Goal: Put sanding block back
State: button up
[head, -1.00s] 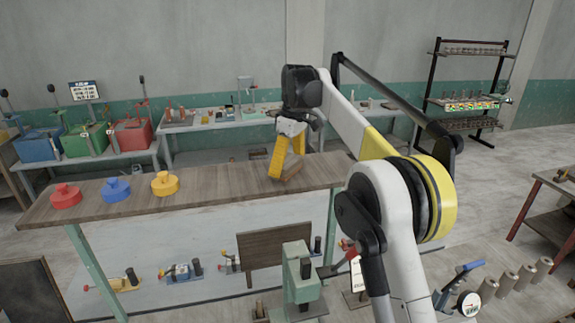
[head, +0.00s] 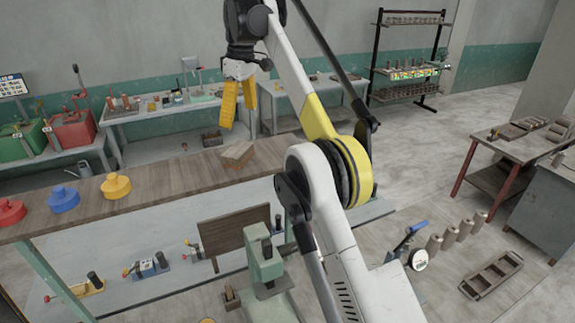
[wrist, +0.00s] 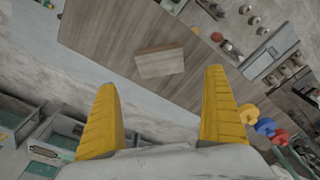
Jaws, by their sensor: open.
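The sanding block looks to be the small light-brown wooden block (head: 238,154) lying on the wooden shelf top (head: 165,172) near its right end. It also shows in the wrist view (wrist: 160,64), lying flat beyond and between the fingertips. My gripper (head: 239,116), with yellow fingers, hangs above the block, clear of it. In the wrist view my gripper (wrist: 160,80) has its fingers wide apart with nothing between them.
Yellow (head: 116,186), blue (head: 64,199) and red (head: 11,211) round knobbed pieces stand on the shelf top's left part. A green press (head: 265,258) stands below in front. A side table (head: 520,148) with trays is at right. Shelf top around the block is bare.

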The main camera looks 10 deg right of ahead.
jog(key=shift+d+r, duration=0.1)
jog(key=s+d+r+m+t, duration=0.2)
jog(key=s+d+r+m, duration=0.15)
jog(key=s, duration=0.45)
jog(key=s+d+r+m+t, duration=0.1)
jog(key=s+d+r+m, duration=0.15)
jog(key=s+d, duration=0.35)
jog(key=s+d+f+m+t, duration=0.1)
jog(key=s+d+f+m, duration=0.1)
jog(key=s+f, duration=0.8)
jog(key=s+d+f+m+t+h, duration=0.1)
jog(key=s+d+f+m+t, duration=0.1)
jog(key=s+f, duration=0.8)
jog(key=s+m, duration=0.1)
jog(key=s, duration=0.4)
jog(key=shift+s+d, duration=0.2)
jog(key=shift+d, duration=0.05)
notch_tip(320, 180, down, 43)
jog(key=b, duration=4.2)
jog(key=shift+r+b, duration=0.2)
jog(key=shift+b, duration=0.15)
